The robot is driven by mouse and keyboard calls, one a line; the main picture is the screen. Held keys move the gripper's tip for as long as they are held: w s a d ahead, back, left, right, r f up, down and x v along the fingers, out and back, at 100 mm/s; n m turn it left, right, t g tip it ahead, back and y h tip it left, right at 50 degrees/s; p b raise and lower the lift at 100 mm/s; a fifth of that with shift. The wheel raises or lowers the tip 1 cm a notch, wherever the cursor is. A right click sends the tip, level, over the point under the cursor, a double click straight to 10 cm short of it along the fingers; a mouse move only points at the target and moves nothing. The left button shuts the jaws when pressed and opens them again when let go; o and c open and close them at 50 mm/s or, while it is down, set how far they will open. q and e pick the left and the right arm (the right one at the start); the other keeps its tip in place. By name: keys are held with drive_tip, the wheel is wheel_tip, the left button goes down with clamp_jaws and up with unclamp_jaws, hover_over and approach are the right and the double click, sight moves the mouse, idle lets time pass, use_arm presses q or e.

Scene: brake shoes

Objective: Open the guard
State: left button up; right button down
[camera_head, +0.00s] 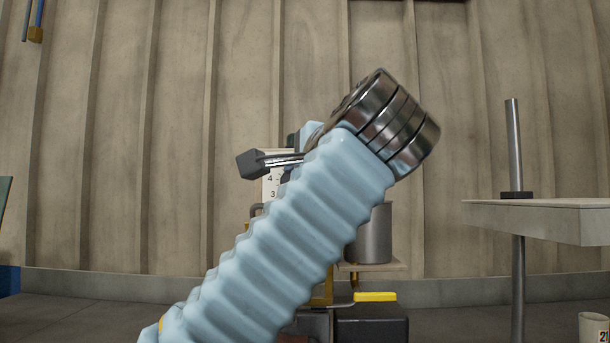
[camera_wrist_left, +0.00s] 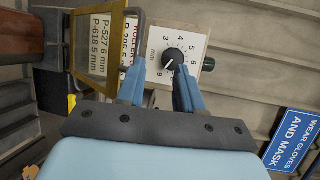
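In the left wrist view a yellow frame (camera_wrist_left: 95,84), which looks like the guard, stands at the upper left with printed labels showing inside it. My left gripper (camera_wrist_left: 160,72) is open; its two blue fingers are apart. The left finger overlaps the frame's right edge, and I cannot tell whether they touch. A white dial plate with a black knob (camera_wrist_left: 174,58) shows between and beyond the fingers. In the head view my light-blue left arm covers most of the machine, and part of the dial plate (camera_head: 269,186) shows at its left. My right gripper is not in view.
In the head view a grey metal cylinder (camera_head: 375,236) and a yellow-handled lever (camera_head: 375,297) show right of my arm. A pale table (camera_head: 545,212) with a metal post stands at the right. A blue sign (camera_wrist_left: 291,140) shows at the lower right of the wrist view.

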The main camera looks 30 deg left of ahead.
use_arm(q)
drive_tip(key=v, duration=0.4)
drive_tip(key=shift+s, duration=0.1)
idle(0.4)
